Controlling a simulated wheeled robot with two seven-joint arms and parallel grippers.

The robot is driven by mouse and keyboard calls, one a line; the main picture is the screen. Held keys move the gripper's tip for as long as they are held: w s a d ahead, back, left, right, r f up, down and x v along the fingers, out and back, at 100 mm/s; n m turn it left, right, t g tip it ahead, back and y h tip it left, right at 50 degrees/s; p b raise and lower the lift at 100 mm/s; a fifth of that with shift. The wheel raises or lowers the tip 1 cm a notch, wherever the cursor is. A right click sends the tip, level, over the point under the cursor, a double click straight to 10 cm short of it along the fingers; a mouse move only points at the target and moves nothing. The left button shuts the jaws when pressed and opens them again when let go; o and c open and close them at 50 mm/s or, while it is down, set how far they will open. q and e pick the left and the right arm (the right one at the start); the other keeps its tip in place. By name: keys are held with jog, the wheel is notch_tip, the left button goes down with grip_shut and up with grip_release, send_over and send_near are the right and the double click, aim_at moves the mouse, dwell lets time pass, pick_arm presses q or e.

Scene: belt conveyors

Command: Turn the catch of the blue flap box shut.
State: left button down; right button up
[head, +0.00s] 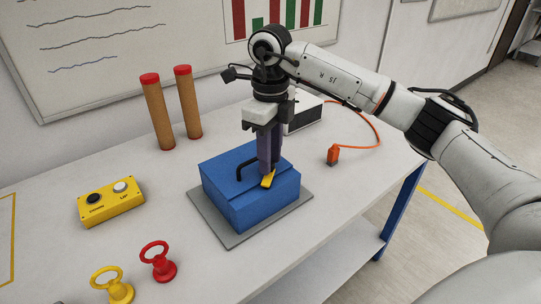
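The blue flap box (240,205) sits on a grey plate on the table, with its lid down and a black handle (246,164) on top. Its yellow catch (267,182) shows at the front part of the lid, slanting in the picture. My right gripper (269,170) points straight down onto the catch. Its fingers are close together and their tips are at the catch, covering its far part. Whether they grip it or only stand around it cannot be made out. My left gripper is out of view.
A yellow button box (111,203) and two red-capped brown cylinders (159,115) stand to the left. Yellow (118,290) and red (161,265) ring-topped pieces stand in front. A white box (303,117) and an orange plug (333,155) with its cable lie behind right.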

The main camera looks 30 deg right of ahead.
jog(key=shift+o, duration=0.4)
notch_tip(320, 180, up, 10)
jog(key=shift+r, duration=0.15)
dwell(0.4)
